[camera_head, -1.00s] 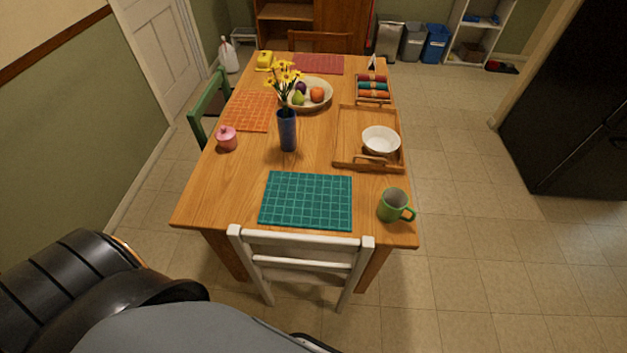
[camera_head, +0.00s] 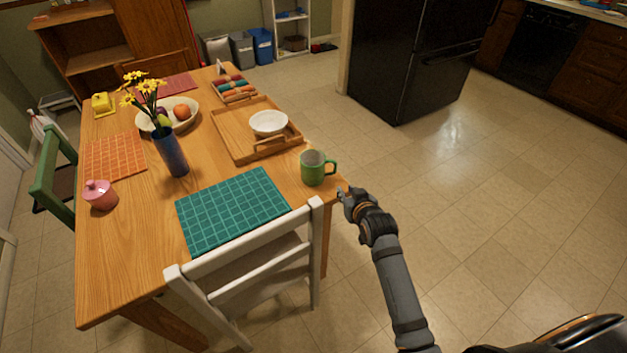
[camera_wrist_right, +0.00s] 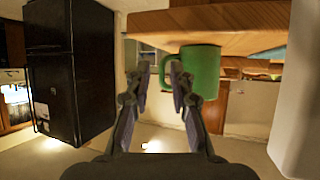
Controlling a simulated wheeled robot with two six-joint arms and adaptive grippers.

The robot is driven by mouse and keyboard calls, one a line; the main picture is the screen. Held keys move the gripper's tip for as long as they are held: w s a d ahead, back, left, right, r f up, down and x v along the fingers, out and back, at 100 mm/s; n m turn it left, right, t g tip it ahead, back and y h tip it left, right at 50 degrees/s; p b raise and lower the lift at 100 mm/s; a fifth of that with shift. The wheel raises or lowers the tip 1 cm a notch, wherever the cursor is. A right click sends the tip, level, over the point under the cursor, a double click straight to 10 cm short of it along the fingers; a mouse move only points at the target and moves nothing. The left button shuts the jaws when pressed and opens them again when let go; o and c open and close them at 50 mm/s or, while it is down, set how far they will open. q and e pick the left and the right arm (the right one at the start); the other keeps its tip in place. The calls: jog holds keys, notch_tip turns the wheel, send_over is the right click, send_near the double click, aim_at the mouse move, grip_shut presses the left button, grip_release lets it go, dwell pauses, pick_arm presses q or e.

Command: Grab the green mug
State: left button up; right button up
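The green mug (camera_head: 314,168) stands upright on the front right corner of the wooden table, its handle pointing right. My right gripper (camera_head: 343,193) is just off the table edge, to the right of and a little below the mug. My left gripper is not in view.
A white chair (camera_head: 250,270) stands at the table's front. A teal placemat (camera_head: 232,208) lies left of the mug, and a wooden tray (camera_head: 232,136) with a white bowl (camera_head: 268,122) lies behind it. The floor (camera_head: 480,220) right of the table is clear.

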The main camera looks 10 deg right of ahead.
aim_at(336, 167)
jog(key=shift+t, duration=0.5)
jog(key=w, duration=1.1)
jog(key=shift+w+a+f+b, duration=0.15)
jog(key=shift+a+f+b, duration=0.05)
jog(key=shift+f+b, duration=0.1)
jog(key=shift+r, duration=0.1)
grip_shut()
